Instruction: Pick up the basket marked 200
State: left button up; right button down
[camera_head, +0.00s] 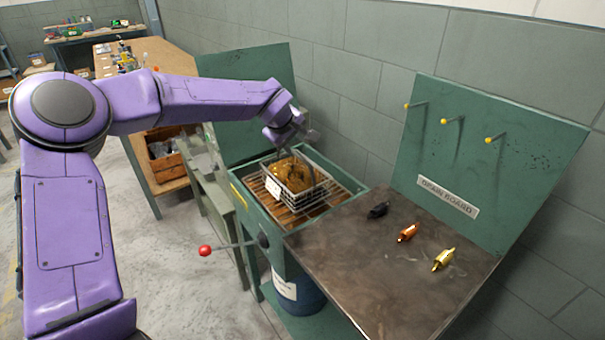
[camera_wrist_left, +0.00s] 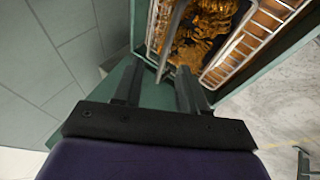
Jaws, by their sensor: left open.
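A wire basket (camera_head: 297,187) of brownish-gold pieces sits on the slatted rack of a green tank; a white tag hangs on its front, too small to read. A tall grey handle arches over the basket. My left gripper (camera_head: 296,134) is above the back of the basket, beside the top of the handle. In the left wrist view my two fingers (camera_wrist_left: 158,88) are open and apart, with a grey bar, apparently the handle (camera_wrist_left: 172,42), reaching between them. I cannot tell whether they touch. My right gripper is out of view.
The green tank (camera_head: 262,219) has a raised lid behind it and a red-knobbed lever (camera_head: 206,250) in front. To the right is a metal drain board (camera_head: 385,265) with three small fittings and a pegged back panel. A blue drum (camera_head: 298,294) stands below.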

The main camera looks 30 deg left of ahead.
aim_at(294, 153)
pick_arm(q)
jog(key=x, duration=0.3)
jog(key=a+p+x, duration=0.1)
jog(key=x, duration=0.5)
jog(key=shift+s+a+f+p, duration=0.1)
jog(key=shift+s+a+p, duration=0.1)
jog(key=shift+p, duration=0.2)
jog(key=shift+s, duration=0.1)
grip_shut()
dwell(0.6)
